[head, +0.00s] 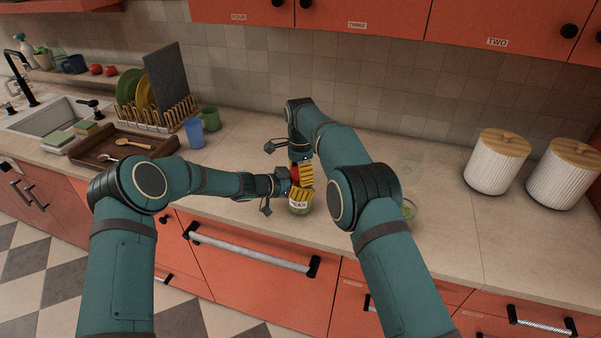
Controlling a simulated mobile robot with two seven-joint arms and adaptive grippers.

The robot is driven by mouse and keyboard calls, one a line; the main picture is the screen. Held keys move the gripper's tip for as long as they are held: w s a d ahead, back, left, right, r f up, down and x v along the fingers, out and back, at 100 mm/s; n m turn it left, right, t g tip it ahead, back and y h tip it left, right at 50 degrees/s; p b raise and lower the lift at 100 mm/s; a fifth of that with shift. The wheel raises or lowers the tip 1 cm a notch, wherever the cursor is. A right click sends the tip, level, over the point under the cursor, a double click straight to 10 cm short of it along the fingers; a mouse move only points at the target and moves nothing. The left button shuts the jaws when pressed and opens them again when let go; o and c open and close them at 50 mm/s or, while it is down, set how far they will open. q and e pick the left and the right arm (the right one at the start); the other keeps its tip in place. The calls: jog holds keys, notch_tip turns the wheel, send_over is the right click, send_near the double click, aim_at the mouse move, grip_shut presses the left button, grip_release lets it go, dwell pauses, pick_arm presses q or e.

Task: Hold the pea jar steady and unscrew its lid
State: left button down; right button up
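The pea jar (299,207) stands upright near the counter's front edge. Its white label and green lower part show, but its upper body is largely covered. Its red lid (294,173) shows in part above. My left gripper (298,193) comes in from the left at body height. Its yellow-and-black striped pad lies across the jar's front and it looks shut on the jar; its far finger is hidden. My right gripper (302,171) reaches from behind to the lid, with a striped pad beside the red. Its other fingertip is hidden, so its grip is unclear.
A small greenish glass thing (409,209) stands partly behind my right arm. Two white canisters with wooden lids (497,161) (564,174) stand at right. A blue cup (194,133), a green cup (211,119), a dish rack (155,118) and a brown tray (88,154) stand at left.

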jog(key=n, duration=0.7)
jog(key=o, duration=1.2)
jog(key=shift+o, duration=0.2)
jog(key=shift+r, duration=0.1)
